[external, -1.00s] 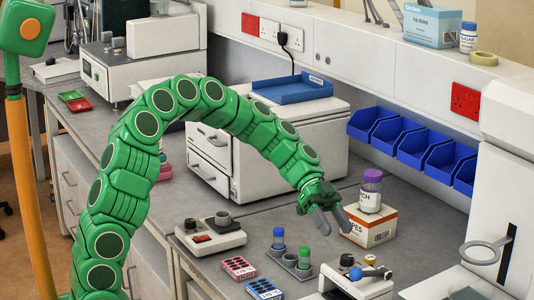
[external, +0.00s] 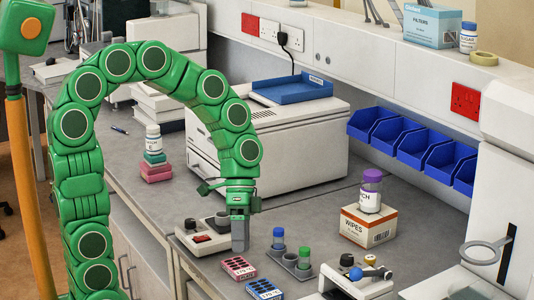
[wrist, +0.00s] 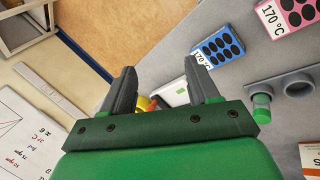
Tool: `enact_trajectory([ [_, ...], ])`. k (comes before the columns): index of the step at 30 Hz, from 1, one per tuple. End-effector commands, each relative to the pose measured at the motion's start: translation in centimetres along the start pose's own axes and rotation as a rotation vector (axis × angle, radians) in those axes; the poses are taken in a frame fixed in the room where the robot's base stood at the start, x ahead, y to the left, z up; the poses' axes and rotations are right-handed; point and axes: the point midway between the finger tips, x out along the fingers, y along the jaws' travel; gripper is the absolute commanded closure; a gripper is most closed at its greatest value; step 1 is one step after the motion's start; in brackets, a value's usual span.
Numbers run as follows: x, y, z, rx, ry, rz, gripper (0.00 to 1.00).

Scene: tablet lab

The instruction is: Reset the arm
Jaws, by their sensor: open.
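My green segmented arm arches up from the lower left in the external view. My gripper (external: 240,238) hangs from its end, pointing down in front of the small white instrument with a red switch (external: 203,238). The fingers overlap in that view. In the wrist view my gripper (wrist: 160,72) shows its two dark fingers wide apart, with nothing held between them. A white device with yellow and red knobs (wrist: 146,103) shows beyond the fingers, partly hidden by them.
A pink block (external: 238,268) and a blue block (external: 264,289) lie on the bench near a grey vial rack (external: 290,262). A wipes box (external: 368,226) carries a purple-capped jar (external: 371,190). A white-capped bottle (external: 153,140) stands on stacked blocks.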

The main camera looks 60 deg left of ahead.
Motion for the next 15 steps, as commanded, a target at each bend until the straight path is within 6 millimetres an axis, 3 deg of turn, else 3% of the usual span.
enact_trajectory([
  [9,0.8,-0.2,8.8,-0.354,-0.090,-0.201,0.40],
  [15,0.9,-0.7,13.1,-0.540,-0.105,-0.305,0.40],
])
